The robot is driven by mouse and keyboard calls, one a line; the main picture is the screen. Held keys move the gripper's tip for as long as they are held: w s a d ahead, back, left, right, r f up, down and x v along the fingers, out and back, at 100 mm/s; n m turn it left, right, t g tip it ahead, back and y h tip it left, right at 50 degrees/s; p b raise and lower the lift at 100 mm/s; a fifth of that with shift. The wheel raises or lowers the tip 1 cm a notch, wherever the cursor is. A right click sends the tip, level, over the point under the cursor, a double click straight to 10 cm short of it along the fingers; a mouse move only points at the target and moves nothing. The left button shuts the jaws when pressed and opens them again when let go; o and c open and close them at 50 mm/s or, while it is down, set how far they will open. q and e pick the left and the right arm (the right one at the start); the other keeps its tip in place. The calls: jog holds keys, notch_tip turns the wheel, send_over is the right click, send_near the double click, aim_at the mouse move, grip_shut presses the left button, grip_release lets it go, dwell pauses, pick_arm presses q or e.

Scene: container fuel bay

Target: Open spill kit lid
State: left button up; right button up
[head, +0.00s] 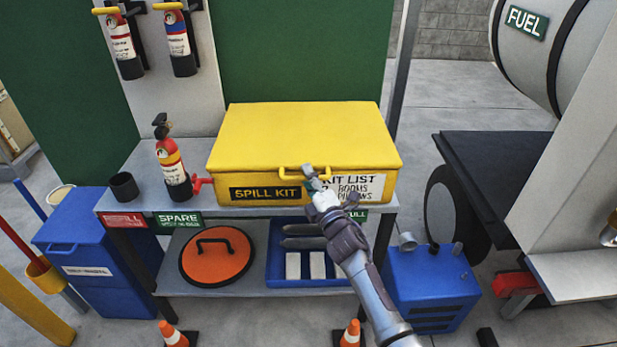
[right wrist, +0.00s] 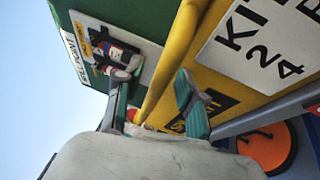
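The yellow spill kit (head: 300,135) sits on the shelf top with its lid shut. My left gripper is not in view.
A fire extinguisher (head: 171,160) and a black cup (head: 124,187) stand left of the box. The lower shelf holds an orange round lid (head: 216,262) and a blue tray (head: 342,282). A blue bin (head: 90,255) and blue machine (head: 432,285) flank the shelf.

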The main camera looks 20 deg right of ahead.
grip_shut()
dwell(0.3)
